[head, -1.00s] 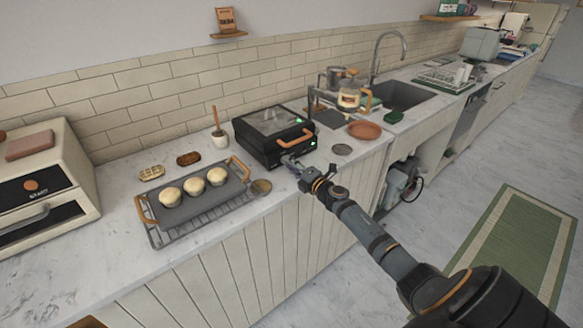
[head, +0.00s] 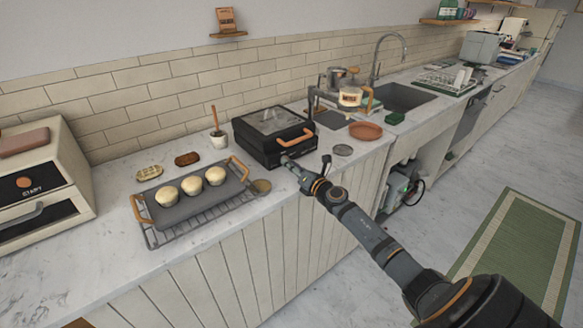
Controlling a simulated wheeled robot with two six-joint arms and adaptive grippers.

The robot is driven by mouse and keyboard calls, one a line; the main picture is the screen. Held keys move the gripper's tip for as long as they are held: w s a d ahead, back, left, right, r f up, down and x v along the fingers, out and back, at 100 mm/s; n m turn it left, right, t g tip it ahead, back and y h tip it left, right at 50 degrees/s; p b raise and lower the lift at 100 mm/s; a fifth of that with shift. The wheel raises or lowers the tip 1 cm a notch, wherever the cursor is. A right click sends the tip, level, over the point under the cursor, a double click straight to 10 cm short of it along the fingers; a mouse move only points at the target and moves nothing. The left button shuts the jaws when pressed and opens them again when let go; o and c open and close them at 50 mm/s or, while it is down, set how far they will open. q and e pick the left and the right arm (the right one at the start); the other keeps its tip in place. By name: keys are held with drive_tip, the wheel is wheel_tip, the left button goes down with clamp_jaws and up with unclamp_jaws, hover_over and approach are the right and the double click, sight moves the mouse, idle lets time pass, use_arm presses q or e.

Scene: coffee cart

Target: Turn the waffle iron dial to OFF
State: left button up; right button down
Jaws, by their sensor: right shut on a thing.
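The waffle iron (head: 270,122) is a black box with an orange front handle, lid down, on the marble counter. No green light shows on it now. My right gripper (head: 288,161) is at its front face, below the handle, and is shut on the dial. The gripper hides the dial, so I cannot read its pointer or marks. My left gripper is out of view.
Left of the iron, a grey tray (head: 172,214) with three buns sits on a wire rack. A toaster oven (head: 30,160) stands far left.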

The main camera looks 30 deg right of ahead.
drive_tip(key=shift+f+n, duration=0.15)
drive_tip(key=shift+n, duration=0.25)
drive_tip(key=c, duration=1.1)
unclamp_jaws()
